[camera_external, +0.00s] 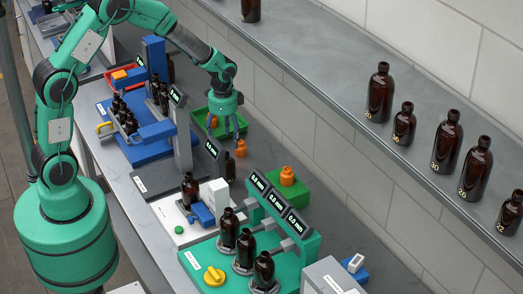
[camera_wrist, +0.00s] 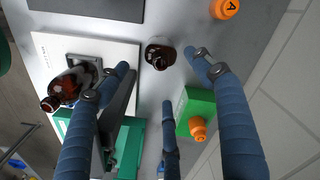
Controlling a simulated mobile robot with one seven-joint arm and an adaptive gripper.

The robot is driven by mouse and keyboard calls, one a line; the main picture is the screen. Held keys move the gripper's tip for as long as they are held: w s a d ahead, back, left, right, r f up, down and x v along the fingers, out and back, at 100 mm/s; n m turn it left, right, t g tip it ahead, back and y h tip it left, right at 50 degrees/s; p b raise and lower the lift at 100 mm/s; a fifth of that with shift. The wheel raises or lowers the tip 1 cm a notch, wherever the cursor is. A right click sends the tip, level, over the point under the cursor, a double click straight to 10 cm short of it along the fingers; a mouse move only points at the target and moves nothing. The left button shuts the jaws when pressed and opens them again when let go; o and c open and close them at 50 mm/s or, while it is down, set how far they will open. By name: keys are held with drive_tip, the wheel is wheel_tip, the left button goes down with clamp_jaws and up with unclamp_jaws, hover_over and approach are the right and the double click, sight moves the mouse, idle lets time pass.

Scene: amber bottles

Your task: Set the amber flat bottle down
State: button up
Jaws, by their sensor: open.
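A dark amber bottle (camera_external: 229,168), which looks like the flat one, stands upright on the grey bench behind a white block. In the wrist view the same bottle (camera_wrist: 158,56) is seen from above, its outline oval. My gripper (camera_external: 227,137) has blue fingers that are spread apart, above the bottle in the outside view. In the wrist view my gripper (camera_wrist: 162,76) is open, with the bottle between and just beyond the fingertips. I see no finger touching it. The bottle's lower part is partly hidden in the outside view.
Another amber bottle (camera_wrist: 72,86) stands on a white device at left. An orange bottle (camera_external: 241,148) and a green block (camera_external: 294,192) carrying another orange bottle (camera_external: 287,175) are close by. Display posts (camera_external: 282,218) rise in front. A green tray (camera_external: 203,119) lies behind. A wall shelf (camera_external: 340,90) holds several bottles.

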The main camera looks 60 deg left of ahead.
wheel_tip(320, 180, down, 8)
drive_tip(key=shift+f, duration=0.1)
idle(0.4)
drive_tip(key=shift+f+p, duration=0.3)
drive_tip(key=shift+f, duration=2.3)
drive_tip(key=c, duration=1.5)
drive_tip(key=shift+w+r, duration=0.1)
drive_tip(key=shift+r, duration=0.05)
drive_tip(key=shift+c, duration=0.2)
wheel_tip(320, 180, up, 10)
drive_tip(key=shift+f, duration=0.1)
